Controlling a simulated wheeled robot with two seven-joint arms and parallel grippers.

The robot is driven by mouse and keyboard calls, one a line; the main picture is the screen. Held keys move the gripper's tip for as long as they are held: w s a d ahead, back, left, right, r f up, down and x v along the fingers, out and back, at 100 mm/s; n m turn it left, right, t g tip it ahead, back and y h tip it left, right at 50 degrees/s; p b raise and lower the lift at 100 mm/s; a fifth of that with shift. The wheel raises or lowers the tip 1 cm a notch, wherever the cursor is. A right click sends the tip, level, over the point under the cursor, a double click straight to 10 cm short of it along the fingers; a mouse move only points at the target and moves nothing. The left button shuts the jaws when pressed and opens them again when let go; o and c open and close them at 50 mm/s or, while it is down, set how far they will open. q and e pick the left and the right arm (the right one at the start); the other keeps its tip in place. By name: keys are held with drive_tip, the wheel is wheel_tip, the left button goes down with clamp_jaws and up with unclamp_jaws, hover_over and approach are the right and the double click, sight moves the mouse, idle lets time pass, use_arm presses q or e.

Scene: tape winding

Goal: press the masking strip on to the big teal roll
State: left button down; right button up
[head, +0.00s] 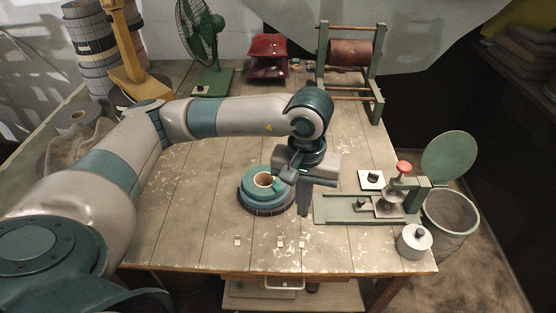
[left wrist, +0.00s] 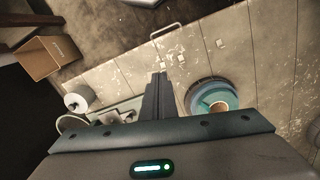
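The teal roll (head: 252,192) lies flat on the table in a stack of teal and blue rings, with a pale core in its middle. It also shows in the left wrist view (left wrist: 196,98). My left gripper (head: 304,212) points down just right of the roll, apart from it as far as I can tell. In the left wrist view its two dark fingers (left wrist: 158,78) lie together with nothing visible between them. Small pale pieces (head: 281,243) lie near the table's front edge; I cannot tell whether one is the masking strip. My right gripper is not in view.
A green-based device with a red knob (head: 403,167) and a metal cylinder (head: 414,240) stand at the right. A green fan (head: 205,50) and a wooden reel frame (head: 350,60) stand at the back. The table left of the roll (head: 190,215) is clear.

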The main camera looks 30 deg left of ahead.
use_arm(q)
drive_tip(key=w+a+f+m+p, duration=0.2)
drive_tip(key=w+a+m+p, duration=0.2)
drive_tip(key=m, duration=0.6)
drive_tip(key=w+a+f+m+p, duration=0.3)
drive_tip(key=w+a+m, duration=0.6)
drive_tip(key=a+m, duration=0.1)
drive_tip(key=shift+a+f+p, duration=0.3)
drive_tip(key=shift+a+p, duration=0.05)
drive_tip(key=shift+a, duration=0.25)
drive_tip(key=shift+f, duration=0.25)
